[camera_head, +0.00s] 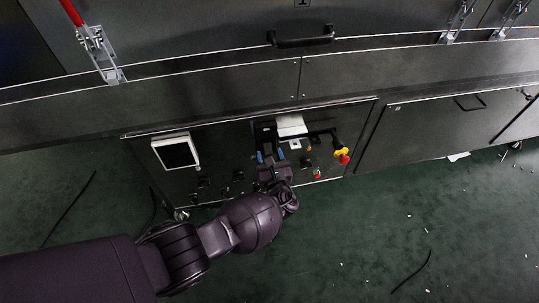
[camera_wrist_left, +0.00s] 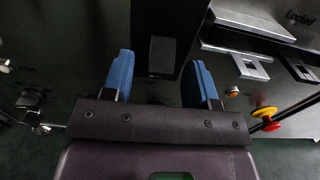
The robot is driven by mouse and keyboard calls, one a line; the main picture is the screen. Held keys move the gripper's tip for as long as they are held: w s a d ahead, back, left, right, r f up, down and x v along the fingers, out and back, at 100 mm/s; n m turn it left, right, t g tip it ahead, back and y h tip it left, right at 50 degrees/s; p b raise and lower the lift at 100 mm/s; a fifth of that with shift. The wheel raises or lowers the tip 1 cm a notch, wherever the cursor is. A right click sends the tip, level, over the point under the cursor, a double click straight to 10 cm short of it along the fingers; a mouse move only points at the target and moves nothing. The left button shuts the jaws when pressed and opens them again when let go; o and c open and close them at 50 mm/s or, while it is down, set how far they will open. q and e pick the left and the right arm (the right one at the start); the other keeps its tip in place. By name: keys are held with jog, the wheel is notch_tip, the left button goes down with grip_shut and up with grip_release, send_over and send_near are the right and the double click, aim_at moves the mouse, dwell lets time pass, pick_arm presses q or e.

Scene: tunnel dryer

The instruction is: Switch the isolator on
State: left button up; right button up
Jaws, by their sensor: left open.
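My left gripper (camera_head: 270,155) is open in front of the dark control panel (camera_head: 225,145). In the left wrist view its two blue fingers (camera_wrist_left: 161,75) stand apart, one on each side of the lower end of a black upright bar or handle (camera_wrist_left: 166,25). This black part (camera_head: 265,130) also shows just above the fingers in the head view. It may be the isolator's handle; no label on it is readable, and I cannot tell its switch position. I cannot tell whether either finger touches it. My right gripper is not in view.
A red and yellow knob (camera_head: 342,155) sticks out to the right, also in the left wrist view (camera_wrist_left: 265,118). A white-framed screen (camera_head: 176,152) is at the left. A pale plate (camera_head: 291,125) is near the gripper. Small knobs line the panel's lower part. Green floor (camera_head: 370,230) lies in front.

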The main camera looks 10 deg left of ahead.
pick_arm(q)
jog(key=shift+w+a, duration=0.1)
jog(key=shift+w, duration=0.15)
jog(key=c, duration=0.9)
jog(key=shift+r, duration=0.1)
